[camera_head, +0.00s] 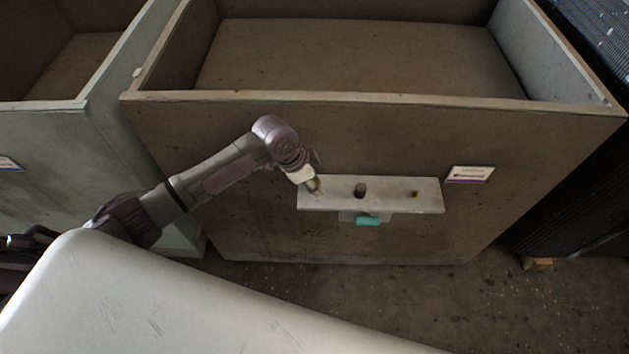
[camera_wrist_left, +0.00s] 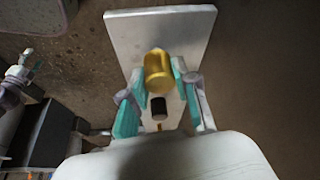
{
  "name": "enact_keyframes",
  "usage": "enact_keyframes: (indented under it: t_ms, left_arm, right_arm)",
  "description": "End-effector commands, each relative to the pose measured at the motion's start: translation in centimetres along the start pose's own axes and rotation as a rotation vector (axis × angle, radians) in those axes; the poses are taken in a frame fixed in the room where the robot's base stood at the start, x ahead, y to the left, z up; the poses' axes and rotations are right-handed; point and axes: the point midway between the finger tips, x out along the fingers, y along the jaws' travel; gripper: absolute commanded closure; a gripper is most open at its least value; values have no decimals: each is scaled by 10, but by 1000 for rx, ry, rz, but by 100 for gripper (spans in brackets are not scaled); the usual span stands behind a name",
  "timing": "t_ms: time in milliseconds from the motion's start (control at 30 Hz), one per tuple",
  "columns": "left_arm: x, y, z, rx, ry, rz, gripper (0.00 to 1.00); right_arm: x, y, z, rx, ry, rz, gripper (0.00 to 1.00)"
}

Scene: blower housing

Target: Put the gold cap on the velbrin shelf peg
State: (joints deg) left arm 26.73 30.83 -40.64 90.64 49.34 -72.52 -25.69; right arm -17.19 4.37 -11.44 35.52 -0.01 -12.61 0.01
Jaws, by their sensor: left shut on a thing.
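The gold cap (camera_wrist_left: 158,75) sits between the teal fingertips of my left gripper (camera_wrist_left: 157,84), which is shut on it. In the head view the gripper (camera_head: 312,184) is at the left end of a pale shelf (camera_head: 388,204) on the front of a brown bin. The shelf also fills the upper middle of the wrist view (camera_wrist_left: 195,30). A dark peg (camera_head: 360,190) stands mid-shelf, apart from the cap, and also shows in the wrist view (camera_wrist_left: 159,107). A small brownish peg (camera_head: 415,193) stands at the right. I cannot tell whether the cap touches a peg or the shelf.
A teal piece (camera_head: 368,221) hangs under the shelf. The big brown bin (camera_head: 250,115) carries a white label (camera_head: 470,174) right of the shelf. A green-grey bin (camera_head: 60,135) stands at left. The floor (camera_head: 400,295) below the shelf is clear.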

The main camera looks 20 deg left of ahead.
Motion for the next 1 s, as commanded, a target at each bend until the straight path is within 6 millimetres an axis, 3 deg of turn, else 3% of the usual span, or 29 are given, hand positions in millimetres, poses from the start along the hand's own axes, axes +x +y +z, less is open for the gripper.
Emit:
enact_keyframes:
  t_ms: [500, 533, 667, 1000]
  left_arm:
    - [11, 0, 4, 0, 1, 0, 94]
    - [10, 0, 4, 0, 1, 0, 65]
    - [10, 0, 4, 0, 1, 0, 44]
    - [9, 0, 4, 0, 0, 0, 41]
  right_arm:
    - [6, 4, 2, -3, -1, 5, 41]
    - [6, 4, 2, -3, -1, 5, 41]
    - [6, 4, 2, -3, -1, 5, 41]
    - [6, 3, 2, -2, -1, 4, 41]
